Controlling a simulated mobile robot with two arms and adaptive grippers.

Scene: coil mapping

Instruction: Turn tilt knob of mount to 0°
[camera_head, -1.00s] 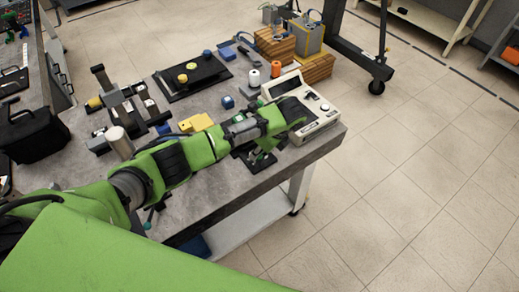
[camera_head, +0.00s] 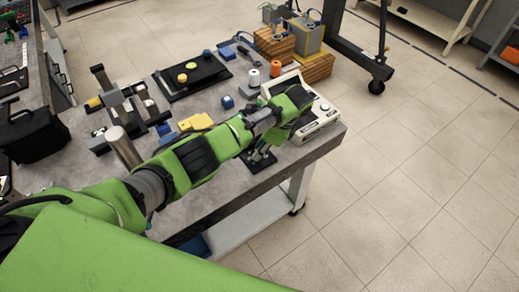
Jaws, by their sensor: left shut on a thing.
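The mount is a small device on a black base plate (camera_head: 256,163) near the front right edge of the grey workbench. My left arm reaches across the bench from the lower left. Its wrist bends over the front of the instrument, and my left gripper (camera_head: 263,152) is small and dark, down at the mount. It is shut on a part of the mount, seemingly the tilt knob. The knob, its scale and the exact contact are too small and partly hidden to read. My right gripper is not in view.
A white instrument (camera_head: 318,115) stands at the bench's right end, partly behind my wrist. A metal fixture (camera_head: 122,102) stands left. Open floor lies right.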

